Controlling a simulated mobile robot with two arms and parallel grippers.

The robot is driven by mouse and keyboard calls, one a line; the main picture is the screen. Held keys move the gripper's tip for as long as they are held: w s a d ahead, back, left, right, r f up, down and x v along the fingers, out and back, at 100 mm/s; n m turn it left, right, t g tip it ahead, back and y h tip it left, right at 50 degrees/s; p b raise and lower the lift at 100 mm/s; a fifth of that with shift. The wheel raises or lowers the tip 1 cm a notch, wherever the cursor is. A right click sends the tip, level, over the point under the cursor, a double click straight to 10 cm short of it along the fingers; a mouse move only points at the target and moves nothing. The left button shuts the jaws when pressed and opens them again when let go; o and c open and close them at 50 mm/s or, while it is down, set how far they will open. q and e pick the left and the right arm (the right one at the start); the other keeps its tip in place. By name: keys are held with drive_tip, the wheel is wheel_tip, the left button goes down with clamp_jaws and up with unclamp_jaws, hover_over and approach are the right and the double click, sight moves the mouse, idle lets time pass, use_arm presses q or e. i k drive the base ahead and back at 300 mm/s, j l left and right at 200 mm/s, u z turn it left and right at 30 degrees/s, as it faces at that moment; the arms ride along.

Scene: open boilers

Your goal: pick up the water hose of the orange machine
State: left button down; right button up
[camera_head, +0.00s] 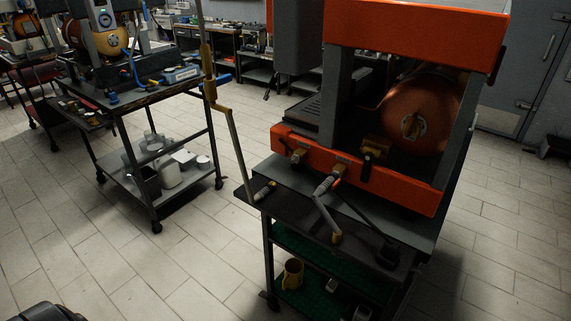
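The orange machine (418,40) stands on a dark cart at the right, with a copper boiler (420,112) inside its open frame. A grey piece with a bent metal tube (325,212) hangs from its front and ends in a brass-coloured tip over the cart top. A long thin grey-and-yellow line (234,145) comes down from the top edge, left of the machine, to the cart's left corner. I cannot tell for certain which is the water hose. A short grey fitting (264,192) lies on that corner. Neither of my grippers is in view.
The machine's cart (365,225) has a green lower shelf with a yellow mug (292,273). A black-handled tool (388,252) lies at its front edge. A second wheeled cart (130,98) stands at the left. The tiled floor (195,255) between the carts is clear.

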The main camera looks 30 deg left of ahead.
sight(268, 188)
drive_tip(key=u, duration=1.05)
